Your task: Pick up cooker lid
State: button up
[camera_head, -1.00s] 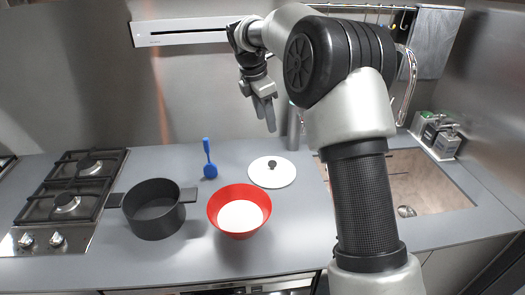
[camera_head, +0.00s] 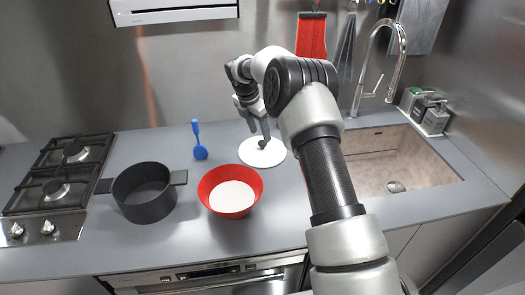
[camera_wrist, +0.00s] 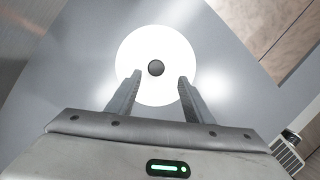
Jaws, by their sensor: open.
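The cooker lid (camera_head: 270,156) is a round white disc with a dark knob, lying flat on the grey counter behind and right of the red bowl. In the wrist view the lid (camera_wrist: 135,47) shows whole except where a finger covers it, with its dark round knob (camera_wrist: 156,68) near its middle. My gripper (camera_head: 259,138) is over the lid, its fingers pointing down. In the wrist view my gripper (camera_wrist: 159,76) is open and empty, and the knob appears between the fingertips, slightly beyond them. I cannot tell the exact height of the fingers above the lid.
A red bowl (camera_head: 255,178) with white inside stands just left of the lid. A black pot (camera_head: 147,207) and a blue utensil (camera_head: 200,152) are further left, by the gas hob (camera_head: 62,185). A sink (camera_head: 390,160) with a tall faucet (camera_head: 392,75) lies right.

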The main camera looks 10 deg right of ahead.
aim_at(262, 142)
jog(key=shift+w+p+x, duration=0.2)
jog(key=shift+x, duration=1.2)
jog(key=shift+w+p+x, duration=0.2)
jog(key=shift+x, duration=1.2)
jog(key=shift+a, duration=0.1)
jog(key=shift+r, duration=0.1)
grip_shut()
